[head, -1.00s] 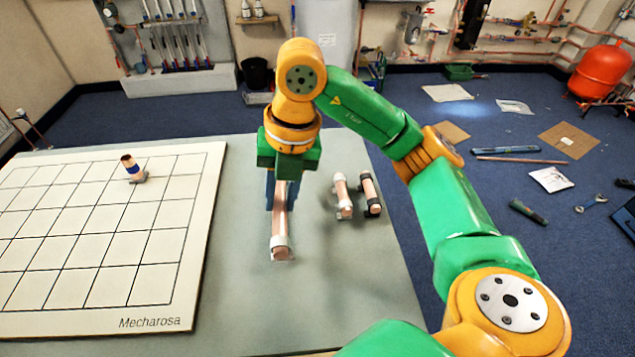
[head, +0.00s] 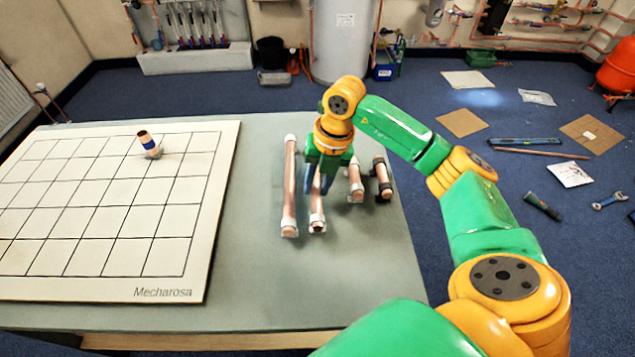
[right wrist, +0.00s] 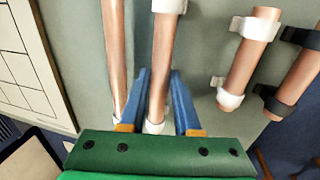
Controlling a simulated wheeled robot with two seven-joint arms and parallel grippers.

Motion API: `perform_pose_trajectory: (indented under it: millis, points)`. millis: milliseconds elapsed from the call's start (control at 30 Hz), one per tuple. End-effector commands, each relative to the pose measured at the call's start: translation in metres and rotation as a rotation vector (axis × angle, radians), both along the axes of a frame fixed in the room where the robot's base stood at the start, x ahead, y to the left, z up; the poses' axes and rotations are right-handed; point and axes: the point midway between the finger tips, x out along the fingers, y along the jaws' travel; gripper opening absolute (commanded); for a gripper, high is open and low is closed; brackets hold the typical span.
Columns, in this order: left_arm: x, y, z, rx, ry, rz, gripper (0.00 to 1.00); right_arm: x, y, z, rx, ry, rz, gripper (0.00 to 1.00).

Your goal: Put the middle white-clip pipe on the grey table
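The middle white-clip pipe (head: 317,207) is a copper pipe with white clips, at the grey table (head: 255,280). In the right wrist view this pipe (right wrist: 161,55) runs between my blue fingers, which close on its sides near their tips. My right gripper (head: 317,192) points down and hides part of it. I cannot tell whether it presses on the table. Another long white-clip pipe (head: 290,185) lies just left, outside the fingers. A shorter white-clip pipe (head: 355,182) and a black-clip pipe (head: 381,178) are on the right. My left gripper is out of view.
A white gridded Mecharosa board (head: 100,215) covers the table's left, with a short pipe piece with a blue band (head: 149,145) on it. The table is clear in front of the pipes. The blue floor beyond holds scattered tools and papers.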

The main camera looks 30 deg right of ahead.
Motion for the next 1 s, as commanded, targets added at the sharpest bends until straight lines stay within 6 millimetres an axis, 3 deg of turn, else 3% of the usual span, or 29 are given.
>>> perform_pose_trajectory:
  millis: [33, 67, 333, 467, 833, 1000]
  points:
    - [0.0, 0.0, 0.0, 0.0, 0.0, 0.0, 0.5, 0.0, 0.0, 0.0, 0.0, 0.0, 0.0, 0.48]
    - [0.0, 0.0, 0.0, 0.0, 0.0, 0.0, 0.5, 0.0, 0.0, 0.0, 0.0, 0.0, 0.0, 0.56]
    - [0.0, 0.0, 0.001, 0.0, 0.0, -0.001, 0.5, 0.0, 0.0, 0.001, 0.0, 0.0, -0.001, 0.56]
    - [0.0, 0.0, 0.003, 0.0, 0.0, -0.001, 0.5, 0.0, -0.001, 0.012, -0.001, -0.002, -0.001, 0.56]
    - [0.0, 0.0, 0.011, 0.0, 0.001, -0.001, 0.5, -0.01, -0.017, 0.106, -0.001, -0.004, -0.002, 0.56]
    - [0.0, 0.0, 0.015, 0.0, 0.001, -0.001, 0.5, -0.012, -0.02, 0.122, 0.001, -0.001, -0.002, 0.56]
